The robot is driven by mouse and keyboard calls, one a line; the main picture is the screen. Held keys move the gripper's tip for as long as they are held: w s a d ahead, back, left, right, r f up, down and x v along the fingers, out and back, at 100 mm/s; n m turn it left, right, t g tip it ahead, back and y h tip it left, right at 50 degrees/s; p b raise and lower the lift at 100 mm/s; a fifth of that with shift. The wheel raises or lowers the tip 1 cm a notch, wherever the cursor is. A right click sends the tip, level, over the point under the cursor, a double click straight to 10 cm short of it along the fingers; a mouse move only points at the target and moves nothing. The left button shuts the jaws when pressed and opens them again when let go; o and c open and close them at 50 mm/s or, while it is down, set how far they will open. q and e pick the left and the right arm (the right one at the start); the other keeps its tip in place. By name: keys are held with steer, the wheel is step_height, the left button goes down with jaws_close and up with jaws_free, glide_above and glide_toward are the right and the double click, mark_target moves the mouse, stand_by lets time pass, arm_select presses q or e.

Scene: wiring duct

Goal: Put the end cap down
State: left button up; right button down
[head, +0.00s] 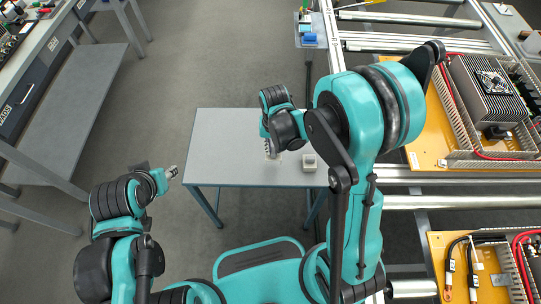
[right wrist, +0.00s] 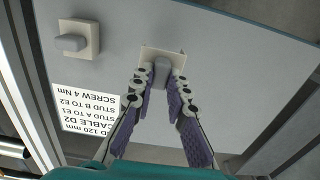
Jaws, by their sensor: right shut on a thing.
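The end cap (right wrist: 162,72), a grey block on a pale square plate, is between the fingers of my right gripper (right wrist: 163,85) in the right wrist view. The fingers are shut on its grey part. The plate is close over the grey tabletop (right wrist: 225,50); I cannot tell whether it touches. In the head view my right gripper (head: 271,152) is low over the small table (head: 225,140), and the cap is mostly hidden. My left gripper (head: 172,172) is left of the table, away from it; its jaw opening is too small to tell.
A similar pale block with a grey top (head: 309,162) stands on the table, also in the right wrist view (right wrist: 76,40). A printed label (right wrist: 85,110) lies beside it. The table's left half is clear. A metal frame with orange panels (head: 432,140) stands to the right.

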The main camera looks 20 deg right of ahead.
steer(key=shift+w+a+f, duration=0.35)
steer(key=shift+a+f, duration=0.05)
step_height(320, 180, down, 4)
steer(key=shift+b, duration=1.1)
steer(key=shift+r, duration=0.1)
steer(key=shift+f, duration=0.2)
steer(key=c, duration=1.5)
jaws_free()
steer(key=shift+r, duration=0.1)
